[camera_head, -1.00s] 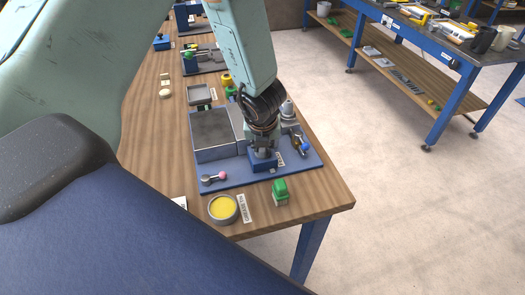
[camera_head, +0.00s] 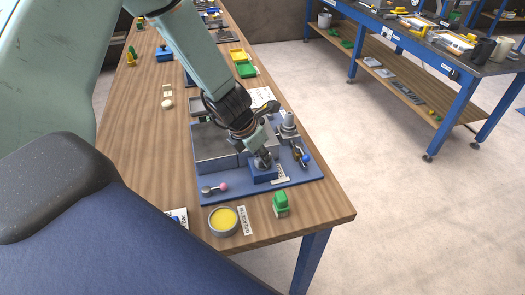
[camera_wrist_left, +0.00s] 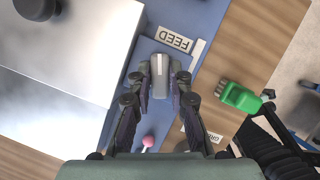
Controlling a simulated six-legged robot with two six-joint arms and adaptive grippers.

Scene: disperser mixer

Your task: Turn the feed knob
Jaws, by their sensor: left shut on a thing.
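The feed knob (camera_wrist_left: 160,76), grey with a pale line on its top, shows in the left wrist view below the FEED label (camera_wrist_left: 173,39). My left gripper (camera_wrist_left: 161,84) has its two fingers shut on the knob, one on each side. In the head view my left gripper (camera_head: 262,161) reaches down from the upper left to a blue block (camera_head: 264,176) on the blue base plate (camera_head: 288,190). There the fingers mostly hide the knob. My right gripper is in neither view.
A grey metal box (camera_head: 212,147) stands left of the gripper, a pink-ended lever (camera_head: 216,188) in front of it. A yellow-filled round dish (camera_head: 223,220) and a green object (camera_head: 281,204) sit near the table's front edge. A grey post (camera_head: 289,126) stands behind right.

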